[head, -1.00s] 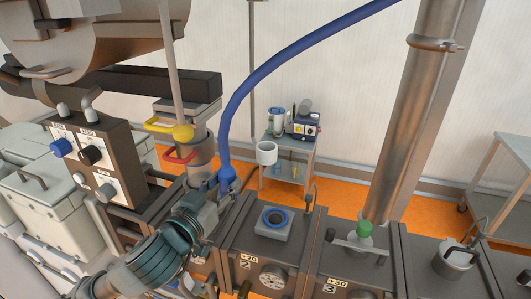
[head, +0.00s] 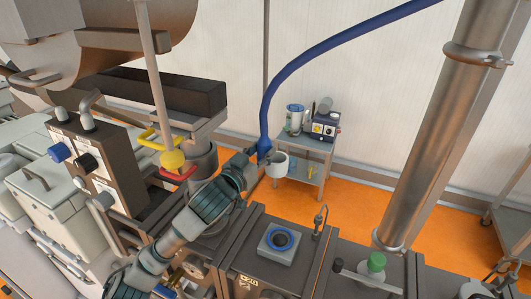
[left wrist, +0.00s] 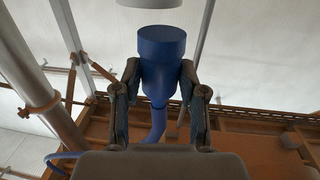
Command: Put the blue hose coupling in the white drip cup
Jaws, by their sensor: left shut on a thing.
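The blue hose coupling (head: 264,146) hangs at the end of a thick blue hose (head: 300,72) in the head view. My left gripper (head: 254,157) is shut on it. In the left wrist view the coupling (left wrist: 162,62) stands between the two fingers (left wrist: 160,95), its wide end beyond the tips. The white drip cup (head: 278,167) is just right of and below the coupling in the head view. In the left wrist view the pale underside of what looks like the cup (left wrist: 150,4) shows at the top edge, apart from the coupling. My right gripper is not in view.
A block with a blue-ringed port (head: 280,240) sits on the machine below the cup. A steel column (head: 435,130) rises at right. A yellow-knobbed rod (head: 172,161) and a control box (head: 108,160) stand at left. A trolley (head: 312,158) is behind.

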